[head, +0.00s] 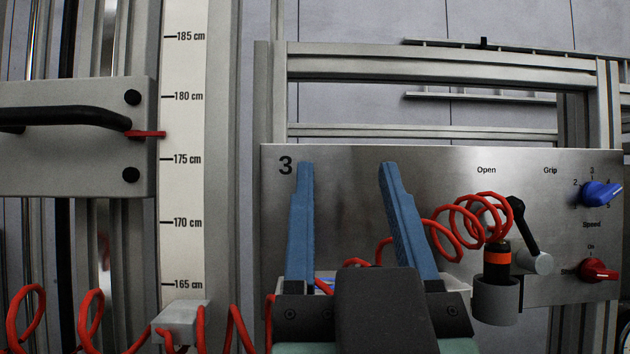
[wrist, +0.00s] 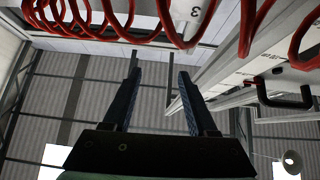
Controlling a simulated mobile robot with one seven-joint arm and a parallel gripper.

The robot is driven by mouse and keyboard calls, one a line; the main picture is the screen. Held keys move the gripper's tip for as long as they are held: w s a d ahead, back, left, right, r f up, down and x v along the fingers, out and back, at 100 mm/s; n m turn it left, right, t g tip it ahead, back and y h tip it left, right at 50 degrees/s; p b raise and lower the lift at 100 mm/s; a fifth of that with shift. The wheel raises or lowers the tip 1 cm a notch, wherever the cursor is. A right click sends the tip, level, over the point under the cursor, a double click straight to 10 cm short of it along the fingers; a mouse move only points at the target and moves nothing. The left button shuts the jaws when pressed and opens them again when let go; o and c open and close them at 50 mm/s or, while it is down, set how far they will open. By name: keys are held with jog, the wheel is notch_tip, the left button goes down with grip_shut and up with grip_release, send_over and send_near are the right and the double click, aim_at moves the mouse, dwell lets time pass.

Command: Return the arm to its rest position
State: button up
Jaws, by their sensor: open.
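My gripper (head: 345,180) stands upright at the lower middle of the head view, in front of the steel panel marked 3. Its two blue fingers are wide apart with nothing between them. In the wrist view my gripper (wrist: 156,78) is also open and empty, with the wall and roof beams beyond it. Its dark base hides the lower part of the panel in the head view.
The steel panel (head: 400,165) carries a blue knob (head: 601,194), a red knob (head: 598,270) and a black lever (head: 524,226). A black and orange handle sits in a grey holder (head: 497,302). Red coiled hose (head: 470,222) hangs close to my gripper. A height scale (head: 185,150) stands left.

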jog(key=shift+s+a+r+t, duration=0.2)
jog(key=shift+s+a+t, duration=0.1)
jog(key=shift+s+a, duration=0.3)
jog(key=shift+s+a+r+t, duration=0.15)
jog(key=shift+s+a+t, duration=0.15)
jog(key=shift+s+a, duration=0.2)
notch_tip(320, 180, down, 8)
jog(key=b, duration=0.8)
jog(key=shift+f, duration=0.25)
